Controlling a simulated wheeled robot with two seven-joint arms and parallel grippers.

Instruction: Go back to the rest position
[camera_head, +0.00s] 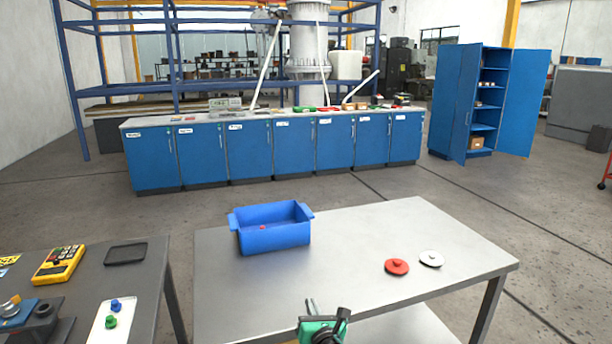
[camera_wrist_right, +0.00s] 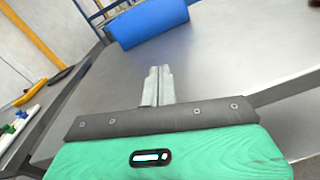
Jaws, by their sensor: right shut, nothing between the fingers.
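My right gripper (camera_head: 311,305) is at the front edge of the grey metal table in the head view. In the right wrist view its two fingers (camera_wrist_right: 158,72) are together and hold nothing. They point toward the blue bin and are apart from it. My left gripper does not show in either view.
The grey table (camera_head: 350,240) bears a blue bin (camera_head: 272,238) with a small red item inside, a red disc (camera_head: 397,267) and a white disc (camera_head: 431,258). A darker table (camera_head: 140,285) at left holds a yellow device (camera_head: 59,264). The table's middle is clear.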

